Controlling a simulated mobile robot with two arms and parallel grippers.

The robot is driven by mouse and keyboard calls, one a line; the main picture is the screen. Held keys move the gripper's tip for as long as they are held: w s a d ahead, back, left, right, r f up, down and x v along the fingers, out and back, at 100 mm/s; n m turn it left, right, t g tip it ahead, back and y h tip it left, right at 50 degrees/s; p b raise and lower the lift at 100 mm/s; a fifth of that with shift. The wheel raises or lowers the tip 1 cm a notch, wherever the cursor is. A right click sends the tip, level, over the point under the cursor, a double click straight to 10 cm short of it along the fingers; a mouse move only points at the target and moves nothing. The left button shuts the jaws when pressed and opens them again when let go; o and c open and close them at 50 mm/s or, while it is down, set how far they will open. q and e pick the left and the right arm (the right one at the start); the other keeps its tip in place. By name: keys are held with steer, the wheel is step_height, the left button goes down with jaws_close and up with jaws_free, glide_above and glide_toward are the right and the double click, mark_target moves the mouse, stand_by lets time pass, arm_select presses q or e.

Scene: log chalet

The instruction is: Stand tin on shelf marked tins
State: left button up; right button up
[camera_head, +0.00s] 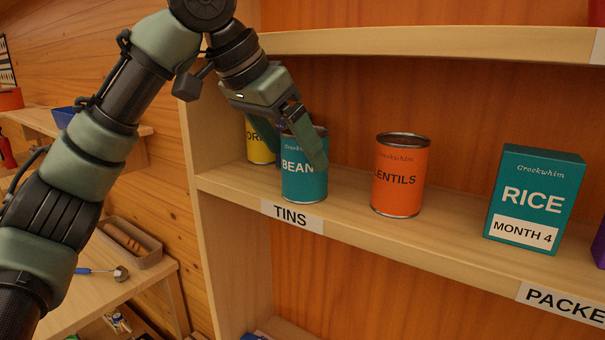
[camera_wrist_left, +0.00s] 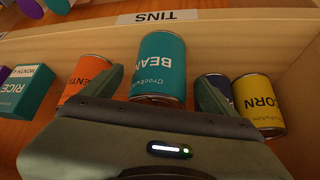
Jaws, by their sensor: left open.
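A teal tin marked "BEAN" (camera_head: 303,187) stands upright on the shelf (camera_head: 345,205), just above the "TINS" label (camera_head: 291,216). My left gripper (camera_head: 294,150) is open at this tin, one finger on each side of it. In the left wrist view the teal tin (camera_wrist_left: 160,68) lies between the spread fingers (camera_wrist_left: 161,88); whether they touch it I cannot tell. The "TINS" label (camera_wrist_left: 157,17) shows upside down there. My right gripper is in neither view.
An orange lentils tin (camera_head: 400,180) stands to the right, then a teal rice box (camera_head: 535,200). A yellow corn tin (camera_wrist_left: 259,103) and a dark blue tin (camera_wrist_left: 212,92) stand close behind on the other side. An upper shelf board (camera_head: 430,42) runs above.

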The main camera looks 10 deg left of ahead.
arm_select(q)
steer(key=b+v, duration=0.1)
steer(key=v, duration=0.6)
steer(key=shift+f, duration=0.1)
